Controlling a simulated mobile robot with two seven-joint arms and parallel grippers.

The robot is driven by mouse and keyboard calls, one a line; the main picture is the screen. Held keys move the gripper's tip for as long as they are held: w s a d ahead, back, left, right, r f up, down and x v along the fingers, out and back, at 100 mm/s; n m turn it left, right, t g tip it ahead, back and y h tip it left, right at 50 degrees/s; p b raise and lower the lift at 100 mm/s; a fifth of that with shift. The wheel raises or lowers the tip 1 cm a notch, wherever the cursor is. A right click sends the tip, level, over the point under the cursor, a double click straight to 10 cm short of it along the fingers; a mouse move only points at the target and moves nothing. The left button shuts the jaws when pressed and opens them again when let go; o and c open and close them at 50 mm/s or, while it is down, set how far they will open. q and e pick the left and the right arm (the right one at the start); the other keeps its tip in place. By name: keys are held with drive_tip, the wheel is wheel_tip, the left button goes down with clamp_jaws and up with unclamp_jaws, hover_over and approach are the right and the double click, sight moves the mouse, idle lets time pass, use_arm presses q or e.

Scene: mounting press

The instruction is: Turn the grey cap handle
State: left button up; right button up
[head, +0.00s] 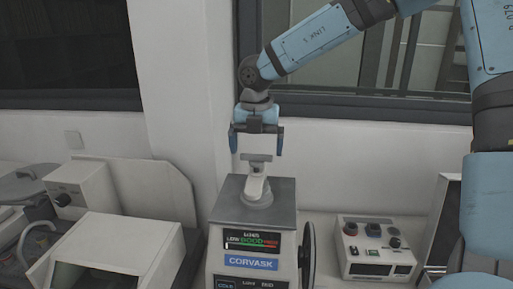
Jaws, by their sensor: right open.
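The mounting press (217,235), labelled CORVASK, stands at the bottom middle of the head view. The grey cap handle (257,183) rises from a round base on its dark top, with a short flat crossbar at its upper end. My right gripper (256,150) points down just above the handle. Its two fingers are spread wide, one to each side of the crossbar, with nothing held. I cannot tell how far the fingertips are above the crossbar or whether they overlap it in height. My left gripper is not in view.
A dark handwheel (308,255) is on the press's right side. A control box (376,247) with knobs and buttons sits on the counter to the right. A pale machine (105,250) stands to the left. The wall and window (335,110) are behind.

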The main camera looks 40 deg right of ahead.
drive_tip(key=shift+f, duration=0.85)
drive_tip(key=c, duration=0.8)
